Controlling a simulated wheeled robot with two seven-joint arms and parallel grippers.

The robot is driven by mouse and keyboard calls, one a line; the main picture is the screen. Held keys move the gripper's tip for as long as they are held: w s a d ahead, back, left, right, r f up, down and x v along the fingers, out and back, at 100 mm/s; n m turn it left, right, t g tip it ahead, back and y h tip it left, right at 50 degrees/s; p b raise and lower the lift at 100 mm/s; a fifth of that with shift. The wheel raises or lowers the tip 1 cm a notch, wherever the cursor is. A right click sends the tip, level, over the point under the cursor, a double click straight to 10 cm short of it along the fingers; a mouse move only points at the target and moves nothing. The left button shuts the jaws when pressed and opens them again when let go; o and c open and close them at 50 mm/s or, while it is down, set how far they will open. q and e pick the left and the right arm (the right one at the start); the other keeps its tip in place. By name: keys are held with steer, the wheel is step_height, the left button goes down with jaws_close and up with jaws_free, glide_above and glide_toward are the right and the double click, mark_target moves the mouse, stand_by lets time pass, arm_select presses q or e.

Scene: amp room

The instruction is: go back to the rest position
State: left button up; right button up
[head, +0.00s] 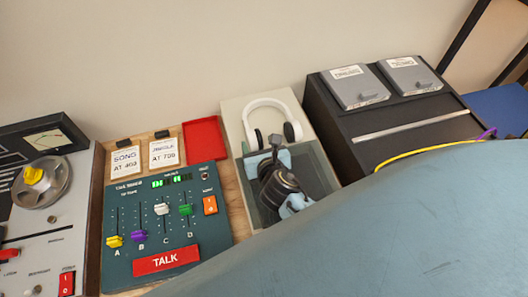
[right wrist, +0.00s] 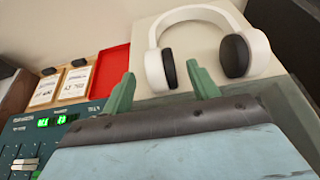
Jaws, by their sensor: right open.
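My right gripper (head: 274,150) is over the grey tray in the head view, just in front of the white headphones (head: 266,104). In the right wrist view its two green fingers stand wide apart (right wrist: 160,88) with nothing between them. The headphones (right wrist: 205,28) lie beyond the fingertips, with their dark ear pads toward me. I cannot tell whether the fingers touch the tray. My left gripper is in neither view.
A mixer panel (head: 123,192) with coloured sliders and a red TALK button is left of the gripper. A red tray (head: 204,139) and two label cards (head: 164,153) lie behind it. A tape machine (head: 55,235) is far left. A black case (head: 345,125) with two grey boxes stands right, near a yellow cable (head: 420,150).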

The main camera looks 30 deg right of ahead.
steer(key=v, duration=0.5)
steer(key=shift+s+a+r, duration=0.15)
steer(key=shift+s, duration=0.2)
